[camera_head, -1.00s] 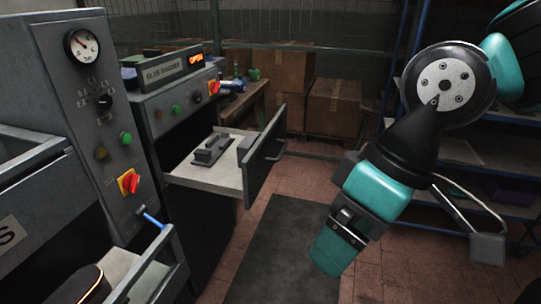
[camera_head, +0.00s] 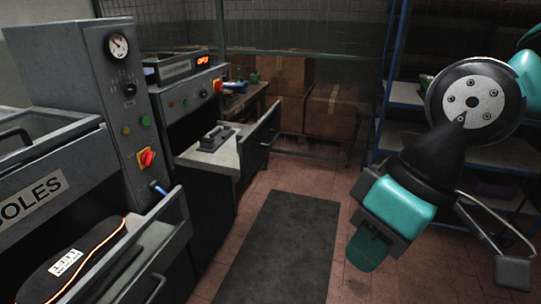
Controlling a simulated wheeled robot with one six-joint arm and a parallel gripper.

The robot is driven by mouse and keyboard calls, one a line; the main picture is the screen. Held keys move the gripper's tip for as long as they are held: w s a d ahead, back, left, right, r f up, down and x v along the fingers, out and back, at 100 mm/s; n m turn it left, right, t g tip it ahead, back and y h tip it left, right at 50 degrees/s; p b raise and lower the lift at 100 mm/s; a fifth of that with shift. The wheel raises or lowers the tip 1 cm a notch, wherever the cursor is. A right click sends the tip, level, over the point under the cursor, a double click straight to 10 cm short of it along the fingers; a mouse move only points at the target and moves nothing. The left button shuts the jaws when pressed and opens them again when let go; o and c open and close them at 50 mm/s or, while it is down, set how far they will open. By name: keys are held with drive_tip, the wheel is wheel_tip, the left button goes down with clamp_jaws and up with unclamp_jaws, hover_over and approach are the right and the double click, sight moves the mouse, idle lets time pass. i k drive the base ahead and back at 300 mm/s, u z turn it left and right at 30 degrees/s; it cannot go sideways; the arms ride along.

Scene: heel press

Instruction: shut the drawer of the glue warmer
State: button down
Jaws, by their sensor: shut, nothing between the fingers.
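The glue warmer (camera_head: 180,108) stands at the left behind the nearer machine, with a sign and a lit orange display on top. Its drawer (camera_head: 258,143) is pulled out to the right, and the pale inside floor shows with dark blocks (camera_head: 215,138) lying on it. The drawer's front panel has a dark handle (camera_head: 272,138) on its right side. My gripper (camera_head: 366,252) hangs at the right of the picture, pointing down. It is shut and empty, clear of the drawer and nearer to me; its fingertips are small and seen from behind.
The nearer machine (camera_head: 128,95) has a gauge, buttons and an open drawer (camera_head: 170,215) at the left front, with a dark insole (camera_head: 75,262) on it. A dark mat (camera_head: 280,240) lies on the tiled floor. Shelves (camera_head: 405,92) stand behind my arm; cardboard boxes (camera_head: 330,110) are at the back.

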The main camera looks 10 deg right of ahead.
sight(233, 150)
drive_tip(key=z, duration=0.4)
drive_tip(key=i, duration=1.3)
drive_tip(key=u, duration=0.7)
